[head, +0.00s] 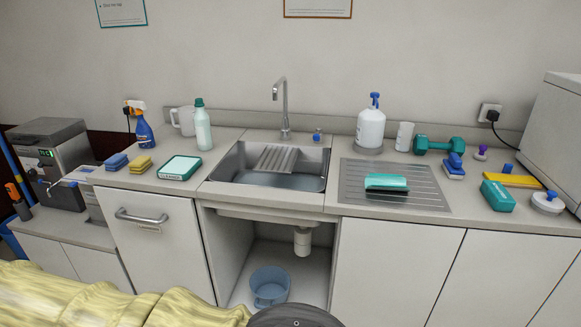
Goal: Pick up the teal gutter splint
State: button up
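The teal gutter splint (386,183) appears to be the short, curved teal piece lying on the ribbed metal drainboard (425,200) to the right of the sink. It looks trough-shaped and lies lengthwise from left to right, with nothing touching it from above. My gripper is not in view.
The sink (225,172) is left of the drainboard. A white pump bottle (371,128), white cup (404,136) and teal dumbbell (438,146) stand behind the splint. A teal block (497,196) lies to its right. The drainboard's front is clear. Yellow fabric (90,303) fills the lower left.

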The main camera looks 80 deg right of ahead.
aim_at(376, 182)
jog(key=u, duration=0.1)
jog(key=k, duration=1.5)
jog(key=z, duration=0.55)
